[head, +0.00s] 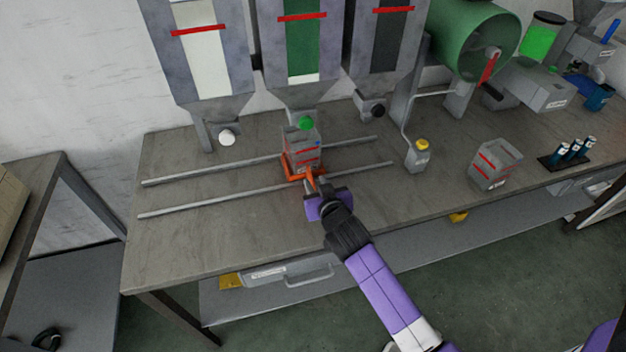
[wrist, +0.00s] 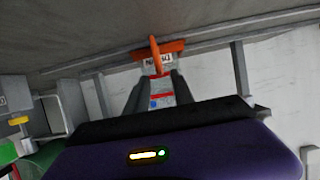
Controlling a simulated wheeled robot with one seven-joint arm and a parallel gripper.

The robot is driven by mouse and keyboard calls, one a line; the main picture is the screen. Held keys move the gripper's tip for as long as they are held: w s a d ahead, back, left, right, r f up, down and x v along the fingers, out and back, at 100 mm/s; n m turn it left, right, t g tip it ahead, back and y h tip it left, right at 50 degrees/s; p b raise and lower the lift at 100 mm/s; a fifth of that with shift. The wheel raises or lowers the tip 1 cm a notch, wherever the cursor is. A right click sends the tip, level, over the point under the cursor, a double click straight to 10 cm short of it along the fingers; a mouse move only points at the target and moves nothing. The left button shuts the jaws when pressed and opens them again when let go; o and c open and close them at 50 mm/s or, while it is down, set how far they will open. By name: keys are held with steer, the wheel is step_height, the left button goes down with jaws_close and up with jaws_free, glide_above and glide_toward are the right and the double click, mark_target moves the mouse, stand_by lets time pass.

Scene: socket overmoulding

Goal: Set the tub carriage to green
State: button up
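The tub carriage (head: 290,170) is an orange frame on two rails, under the middle hopper (head: 303,55) with the green window. A grey tub (head: 302,149) with red bands stands in it, below the green knob (head: 305,123). The carriage's orange handle (head: 310,179) points towards me. My gripper (head: 316,188) is at this handle. In the wrist view, the picture is upside down and the handle (wrist: 155,55) lies between the fingertips, with a gap on both sides. My gripper (wrist: 158,80) looks open. Whether a finger touches the handle cannot be told.
The rails (head: 240,205) run left and right along the bench. A hopper with a white window (head: 205,55) is on the left, one with a dark window (head: 388,45) on the right.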

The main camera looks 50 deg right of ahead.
steer(key=v, duration=0.2)
steer(key=shift+s+a+r, duration=0.1)
steer(key=shift+s+a, duration=0.05)
steer(key=shift+s, duration=0.05)
stand_by(0.5)
step_height(320, 180, up, 5)
steer(key=w+a+n+t, duration=0.1)
steer(key=a+n+t, duration=0.1)
steer(key=t, duration=0.1)
steer(key=s+a+r+n+t+y, duration=0.2)
steer(key=s+a, duration=0.4)
steer(key=a, duration=0.1)
steer(key=s+a+r+n+t+y, duration=0.1)
steer(key=s+a+r+n+y, duration=0.15)
steer(key=s+a, duration=0.4)
steer(key=s+a+r+g+y, duration=0.1)
steer(key=s+a, duration=0.3)
steer(key=s, duration=0.4)
steer(key=s+a+r+g+y, duration=0.1)
steer(key=s+a, duration=0.3)
steer(key=s, duration=0.5)
steer(key=shift+a+n+y, duration=0.25)
steer(key=shift+n+y, duration=0.1)
steer(key=shift+y, duration=0.3)
